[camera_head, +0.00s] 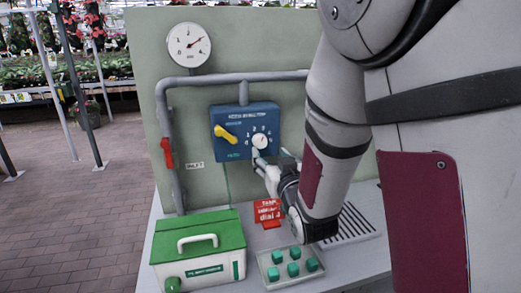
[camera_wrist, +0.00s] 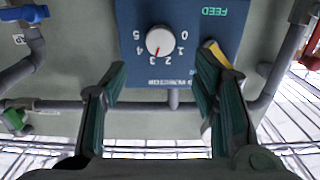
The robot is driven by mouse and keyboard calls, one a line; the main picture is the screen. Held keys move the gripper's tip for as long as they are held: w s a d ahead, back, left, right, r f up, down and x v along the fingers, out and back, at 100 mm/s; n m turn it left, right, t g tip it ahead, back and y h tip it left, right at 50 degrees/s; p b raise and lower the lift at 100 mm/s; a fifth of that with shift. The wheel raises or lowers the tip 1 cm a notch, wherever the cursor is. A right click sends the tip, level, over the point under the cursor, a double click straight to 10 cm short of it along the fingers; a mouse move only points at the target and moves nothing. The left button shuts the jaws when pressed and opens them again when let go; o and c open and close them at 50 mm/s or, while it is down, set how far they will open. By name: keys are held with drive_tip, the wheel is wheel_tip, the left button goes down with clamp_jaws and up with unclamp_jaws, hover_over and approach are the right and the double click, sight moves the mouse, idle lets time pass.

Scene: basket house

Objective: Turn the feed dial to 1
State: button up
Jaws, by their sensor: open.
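The feed dial (camera_head: 262,141) is a round white knob on the blue regulator box (camera_head: 219,117). It also shows in the wrist view (camera_wrist: 160,40), upside down, with numbers 0 to 5 around it. A red mark on the knob appears to point near 3. My gripper (camera_head: 268,160) is just below and in front of the dial in the head view. In the wrist view its two dark green fingers (camera_wrist: 160,64) are spread wide and empty, pointing at the box on either side of the dial, apparently not touching it.
A yellow lever (camera_head: 226,133) sits on the box left of the dial. Grey pipes (camera_head: 240,77) and a round gauge (camera_head: 189,45) are on the panel.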

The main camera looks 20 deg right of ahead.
sight(261, 141)
drive_tip(key=shift+w, duration=4.4)
drive_tip(key=c, duration=1.1)
